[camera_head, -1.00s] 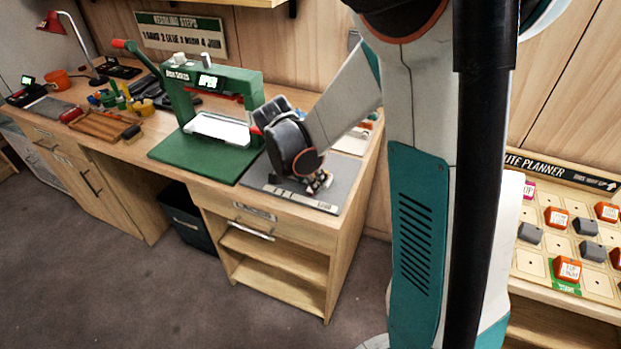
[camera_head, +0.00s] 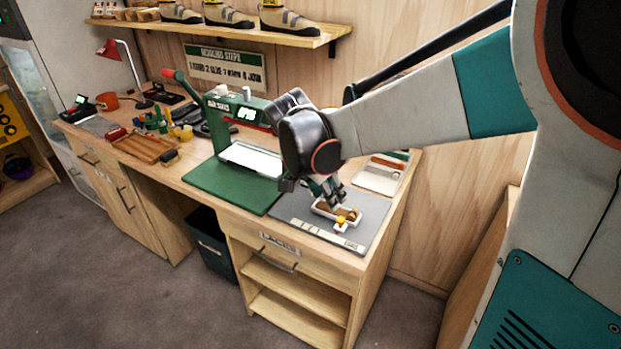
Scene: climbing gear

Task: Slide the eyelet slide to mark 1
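A grey board (camera_head: 372,212) lies on the right end of the workbench. A row of pale label plates (camera_head: 309,227) runs along its front edge; their markings are too small to read. Just behind that row is a small white piece with a yellow knob (camera_head: 341,222), perhaps the eyelet slide. I see nothing clearly held.
A green press (camera_head: 240,112) with a green base (camera_head: 225,186) stands left of the board. A pale panel (camera_head: 380,177) lies behind the board at right. A wooden tray (camera_head: 140,146) and small tools are farther left. A shoe shelf (camera_head: 230,31) hangs above.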

